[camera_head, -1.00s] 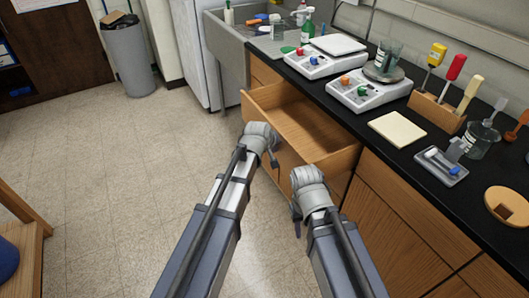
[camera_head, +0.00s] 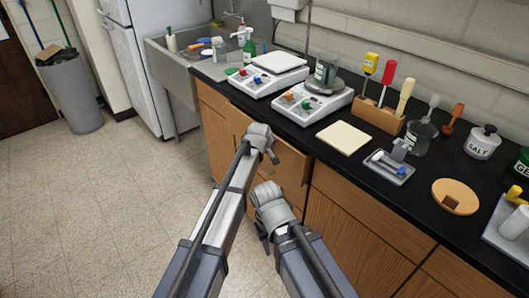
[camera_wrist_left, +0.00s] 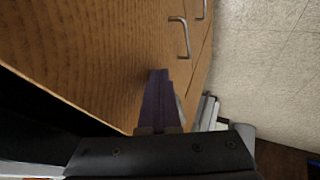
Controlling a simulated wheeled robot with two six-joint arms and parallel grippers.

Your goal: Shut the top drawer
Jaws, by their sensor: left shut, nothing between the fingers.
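The top drawer (camera_head: 291,168) is under the black counter, its wooden front partly hidden behind my left arm. Its inside no longer shows, and the front looks flush or nearly flush with the cabinet. My left gripper (camera_head: 273,156) is at the drawer front in the head view. In the left wrist view its shut, empty fingers (camera_wrist_left: 160,103) are against or very close to a wooden face. I cannot tell whether they touch. My right gripper (camera_head: 263,238) is low in front of the cabinet, apart from the drawer; its finger opening is not clear.
The black counter (camera_head: 310,131) holds two scales, a yellow pad (camera_head: 344,138), a tool block (camera_head: 379,116) and a small tray (camera_head: 389,168). A metal handle (camera_wrist_left: 180,37) shows in the left wrist view.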

